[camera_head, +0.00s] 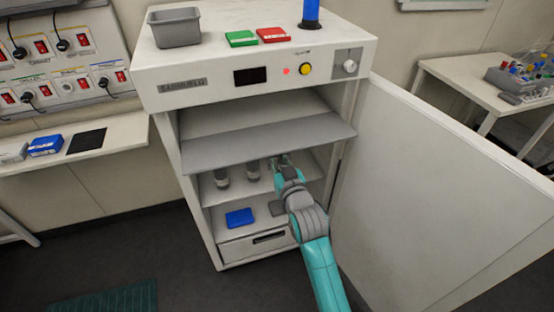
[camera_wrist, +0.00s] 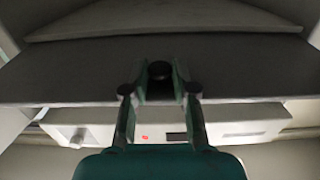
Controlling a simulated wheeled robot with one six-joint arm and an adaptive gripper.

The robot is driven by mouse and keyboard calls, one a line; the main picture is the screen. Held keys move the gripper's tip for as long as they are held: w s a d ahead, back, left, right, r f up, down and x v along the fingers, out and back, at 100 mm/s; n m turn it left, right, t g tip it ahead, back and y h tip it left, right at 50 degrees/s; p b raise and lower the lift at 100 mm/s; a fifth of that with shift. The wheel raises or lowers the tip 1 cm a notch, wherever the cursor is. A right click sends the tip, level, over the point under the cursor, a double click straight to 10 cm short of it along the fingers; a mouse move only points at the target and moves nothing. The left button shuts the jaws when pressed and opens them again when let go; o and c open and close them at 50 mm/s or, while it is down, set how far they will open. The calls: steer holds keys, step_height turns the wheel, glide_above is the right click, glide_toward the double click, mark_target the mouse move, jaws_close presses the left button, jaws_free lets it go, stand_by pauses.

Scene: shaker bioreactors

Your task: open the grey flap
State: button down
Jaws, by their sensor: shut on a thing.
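The grey flap (camera_head: 265,141) spans the upper part of the cabinet's opening. It sticks out toward me at a slant, with an open gap above it. In the wrist view the flap (camera_wrist: 60,75) is a wide grey panel across the picture. My gripper (camera_head: 279,160) is at the flap's lower front edge, right of its middle. In the wrist view the fingers of my gripper (camera_wrist: 160,82) are closed around a small dark round part at the flap. The exact contact is partly hidden by the fingers.
The white cabinet (camera_head: 225,95) has its large door (camera_head: 440,190) swung open to the right. Shelves below the flap hold grey bottles (camera_head: 222,178) and a blue box (camera_head: 239,217). A grey tray (camera_head: 175,28) and coloured boxes stand on top. A side table (camera_head: 120,134) is left.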

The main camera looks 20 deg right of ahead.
step_height(320, 180, up, 2)
steer(key=shift+r, duration=0.1)
steer(key=c, duration=0.9)
jaws_free()
steer(key=shift+c, duration=0.2)
steer(key=s, duration=1.2)
